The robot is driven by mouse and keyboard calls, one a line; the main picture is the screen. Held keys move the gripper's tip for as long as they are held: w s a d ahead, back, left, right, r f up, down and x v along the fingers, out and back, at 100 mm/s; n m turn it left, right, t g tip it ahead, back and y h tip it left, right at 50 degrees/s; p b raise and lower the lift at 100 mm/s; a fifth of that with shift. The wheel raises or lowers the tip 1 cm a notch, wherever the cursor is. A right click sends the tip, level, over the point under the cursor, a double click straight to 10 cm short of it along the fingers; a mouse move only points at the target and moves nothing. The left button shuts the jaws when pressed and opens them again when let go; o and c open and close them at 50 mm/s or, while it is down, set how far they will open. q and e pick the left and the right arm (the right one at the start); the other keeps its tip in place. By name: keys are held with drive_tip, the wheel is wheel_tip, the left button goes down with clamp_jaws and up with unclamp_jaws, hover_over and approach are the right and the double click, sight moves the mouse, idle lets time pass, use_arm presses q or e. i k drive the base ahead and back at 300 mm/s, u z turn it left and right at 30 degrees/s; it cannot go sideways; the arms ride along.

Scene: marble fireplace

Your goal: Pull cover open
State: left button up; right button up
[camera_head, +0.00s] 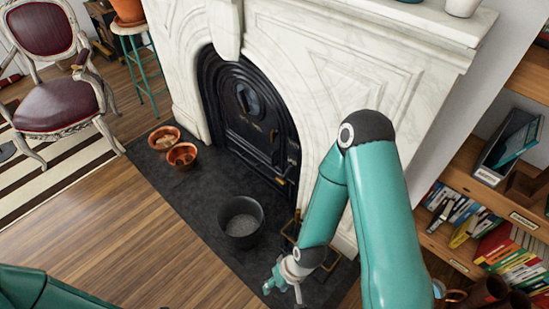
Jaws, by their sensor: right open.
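The black arched cover (252,121) of the fireplace sits upright in the white marble surround and looks closed. It has a round emblem near its top and small fittings at its right side and lower right edge. My right arm comes in from the lower right and bends over the marble. My right gripper (283,285) is low over the front right part of the dark hearth, open and empty, well apart from the cover. My left gripper is out of the picture; only a teal part of my left arm shows at the lower left.
On the hearth (165,184) stand two copper bowls (181,155) and a dark bucket (241,221) in front of the cover. A metal stand (318,250) is right of the bucket. A bookshelf (450,248) is at the right, a chair (62,112) at the left.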

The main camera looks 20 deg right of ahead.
sight(253, 132)
drive_tip(key=u, duration=0.05)
drive_tip(key=i, duration=1)
drive_tip(key=z, duration=0.05)
